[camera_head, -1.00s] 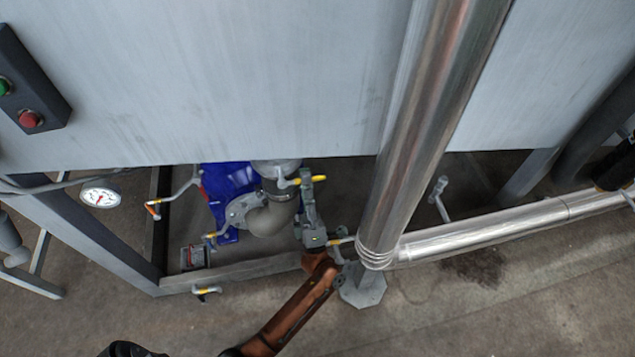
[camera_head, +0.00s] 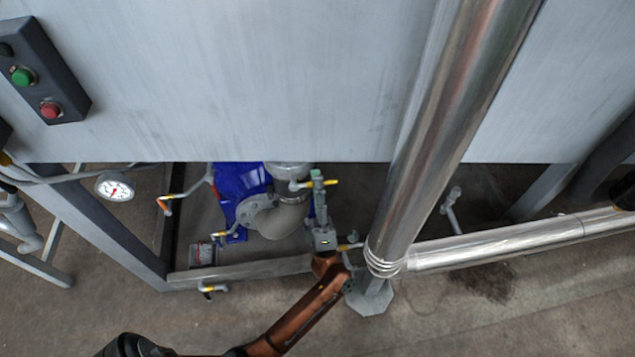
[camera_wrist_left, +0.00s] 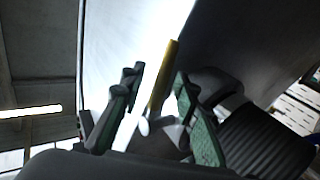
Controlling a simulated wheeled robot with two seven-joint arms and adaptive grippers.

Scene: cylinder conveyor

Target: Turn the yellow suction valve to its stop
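The yellow suction valve handle (camera_head: 331,183) sits beside the grey pipe elbow of the blue pump, just under the tank's lower edge. My left gripper (camera_head: 317,177) reaches up to it and covers the handle's middle. In the left wrist view the yellow handle (camera_wrist_left: 164,72) stands between the two green-padded fingers of my left gripper (camera_wrist_left: 158,80). Gaps show on both sides of the handle, so the fingers look open around it. Contact deeper between the fingers cannot be told. My right gripper is not in view.
The large steel pipe (camera_head: 435,130) stands close to the right of my left arm. The grey tank wall (camera_head: 250,80) hangs just above the gripper. The blue pump (camera_head: 238,181), a gauge (camera_head: 115,187) and other small yellow-tipped valves (camera_head: 212,288) lie to the left.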

